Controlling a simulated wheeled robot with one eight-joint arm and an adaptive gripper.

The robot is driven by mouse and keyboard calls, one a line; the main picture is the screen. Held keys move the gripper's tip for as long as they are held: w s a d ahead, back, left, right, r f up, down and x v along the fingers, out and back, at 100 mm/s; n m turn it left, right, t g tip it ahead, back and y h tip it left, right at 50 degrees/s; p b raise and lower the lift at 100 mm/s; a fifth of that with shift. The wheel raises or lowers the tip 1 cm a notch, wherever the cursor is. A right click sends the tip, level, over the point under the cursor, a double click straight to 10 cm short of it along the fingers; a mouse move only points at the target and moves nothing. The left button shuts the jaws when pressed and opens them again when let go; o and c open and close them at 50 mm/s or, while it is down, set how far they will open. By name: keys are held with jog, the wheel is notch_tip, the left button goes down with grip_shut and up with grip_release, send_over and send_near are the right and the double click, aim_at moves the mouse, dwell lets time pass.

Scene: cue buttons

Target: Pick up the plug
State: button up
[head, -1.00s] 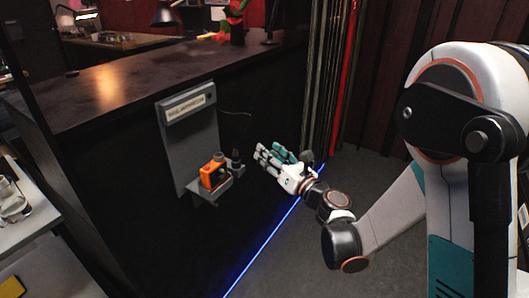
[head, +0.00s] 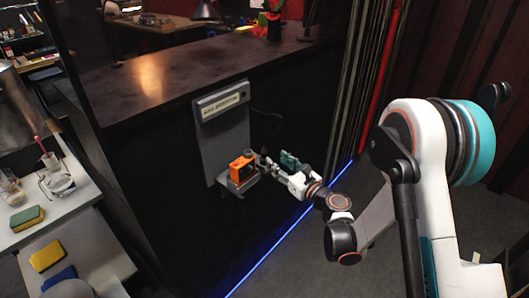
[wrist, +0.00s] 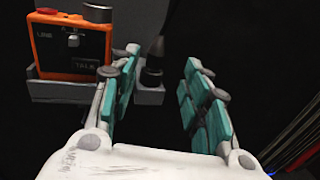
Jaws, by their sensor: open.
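The plug (wrist: 153,66) is a dark upright piece in a small grey holder (wrist: 150,95), just right of an orange box in the wrist view. Its upper part fades into the dark background. My gripper (wrist: 150,74) is open and empty, with one teal-padded finger to each side of the plug in the picture. I cannot tell whether the fingertips reach around it. In the head view my gripper (head: 277,162) is at the right end of the small shelf, and the plug is hard to make out among the fingers.
The orange box (head: 242,166) marked TALK sits on the shelf of a grey wall panel (head: 223,133). A thin cable (head: 264,113) runs from the panel. A dark counter (head: 170,85) rises above. A side table with sponges (head: 27,217) stands left.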

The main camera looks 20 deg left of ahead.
aim_at(266, 153)
jog(key=x, duration=0.2)
jog(key=b+x, duration=0.1)
jog(key=x, duration=0.2)
jog(key=shift+s+a+r, duration=0.1)
jog(key=shift+s+a, duration=0.1)
jog(key=shift+a, duration=0.1)
jog(key=shift+w+a+b, duration=0.3)
jog(key=shift+r, duration=0.1)
grip_shut()
